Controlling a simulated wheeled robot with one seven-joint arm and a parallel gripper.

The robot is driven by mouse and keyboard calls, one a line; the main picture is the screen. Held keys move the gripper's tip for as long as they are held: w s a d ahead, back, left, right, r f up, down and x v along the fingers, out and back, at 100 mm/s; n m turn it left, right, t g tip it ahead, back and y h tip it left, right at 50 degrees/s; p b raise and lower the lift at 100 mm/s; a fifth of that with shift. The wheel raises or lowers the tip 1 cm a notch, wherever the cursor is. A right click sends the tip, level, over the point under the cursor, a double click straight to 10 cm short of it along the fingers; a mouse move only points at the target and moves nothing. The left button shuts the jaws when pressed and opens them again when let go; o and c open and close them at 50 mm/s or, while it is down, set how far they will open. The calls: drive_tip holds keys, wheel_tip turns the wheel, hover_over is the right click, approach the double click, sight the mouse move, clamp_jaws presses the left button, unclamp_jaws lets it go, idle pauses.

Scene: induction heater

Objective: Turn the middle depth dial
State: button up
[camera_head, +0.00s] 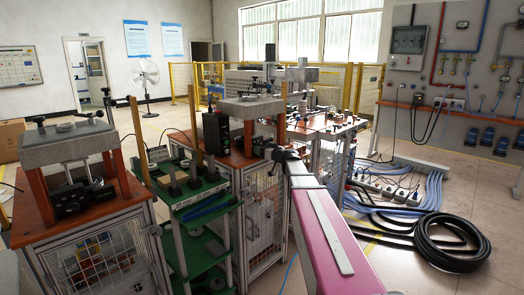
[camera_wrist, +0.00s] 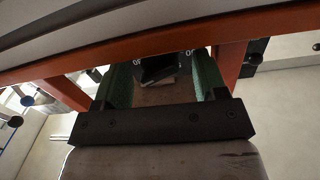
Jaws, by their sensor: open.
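My gripper (camera_wrist: 164,76) is open in the wrist view, with a green pad on each finger. A black knob (camera_wrist: 158,72) shows between the two fingers, with white numerals on a dark face beside it. It looks like a depth dial, but I cannot tell from the frames whether it is the middle one. I see no clear contact between the pads and the knob. In the head view my gripper (camera_head: 277,155) is at the front of the middle machine (camera_head: 258,108), and the dial itself is hidden or too small to make out there.
An orange frame bar (camera_wrist: 150,55) crosses just above the fingers, with orange posts on both sides. A green shelf cart (camera_head: 192,225) stands left of the middle machine. Another press machine (camera_head: 75,150) is further left. Coiled black hose (camera_head: 450,240) lies on the floor at right.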

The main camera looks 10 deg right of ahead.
drive_tip(key=v, duration=1)
drive_tip(key=shift+s+f, duration=0.1)
drive_tip(key=shift+s, duration=0.05)
drive_tip(key=s+a+f+m+g+h, duration=0.1)
drive_tip(key=s+a+f+g, duration=0.4)
drive_tip(key=f, duration=0.5)
drive_tip(key=s+a+f+m+g+h, duration=0.15)
drive_tip(key=s+a+f+g, duration=0.25)
drive_tip(key=s+f, duration=0.4)
drive_tip(key=s+d+f+m+g+h, duration=0.2)
drive_tip(key=s+f+g+h, duration=0.3)
drive_tip(key=s+f, duration=0.8)
drive_tip(key=shift+s+d+m+g+h, duration=0.4)
drive_tip(key=shift+s+m+h, duration=0.45)
drive_tip(key=shift+h, duration=0.4)
